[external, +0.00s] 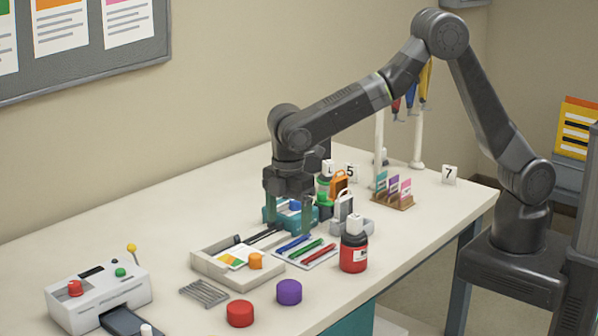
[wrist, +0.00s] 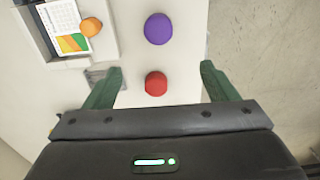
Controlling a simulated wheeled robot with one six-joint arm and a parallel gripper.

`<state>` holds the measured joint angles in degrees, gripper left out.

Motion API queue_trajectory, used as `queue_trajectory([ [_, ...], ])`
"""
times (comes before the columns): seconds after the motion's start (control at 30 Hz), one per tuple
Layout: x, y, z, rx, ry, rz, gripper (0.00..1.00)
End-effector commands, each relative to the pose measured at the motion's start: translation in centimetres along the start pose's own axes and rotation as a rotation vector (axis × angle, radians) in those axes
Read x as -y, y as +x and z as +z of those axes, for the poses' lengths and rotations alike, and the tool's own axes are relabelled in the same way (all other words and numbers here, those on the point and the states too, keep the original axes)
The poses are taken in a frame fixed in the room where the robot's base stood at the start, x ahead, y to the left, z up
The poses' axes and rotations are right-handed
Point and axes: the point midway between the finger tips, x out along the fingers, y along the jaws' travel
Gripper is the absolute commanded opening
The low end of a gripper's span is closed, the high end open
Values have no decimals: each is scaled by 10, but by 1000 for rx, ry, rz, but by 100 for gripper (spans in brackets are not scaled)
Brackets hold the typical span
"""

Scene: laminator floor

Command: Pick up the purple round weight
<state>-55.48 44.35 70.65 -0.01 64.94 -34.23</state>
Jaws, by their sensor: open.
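The purple round weight (external: 289,292) stands near the front edge of the white table, to the right of a red round weight (external: 240,314). In the wrist view the purple weight (wrist: 158,29) is at top centre, beyond the fingertips. The red weight (wrist: 156,83) appears between the fingers in that view, lower down on the table. My gripper (external: 291,228) points down with its green fingers apart and empty, further back over the table near a teal holder. The gripper also shows in the wrist view (wrist: 161,70). Neither weight is touched.
A cream tray (external: 207,270) with cards and an orange weight (external: 256,261) lies left of the purple weight. Pens on a mat (external: 306,252) and a red bottle (external: 354,252) stand behind it. A laminator (external: 98,293) is at the left.

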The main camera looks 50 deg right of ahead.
Motion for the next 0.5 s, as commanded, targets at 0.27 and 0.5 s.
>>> queue_trajectory([
  [0.27,3,34,9,-54,282,32,79],
  [0.5,6,54,18,-123,592,50,79],
])
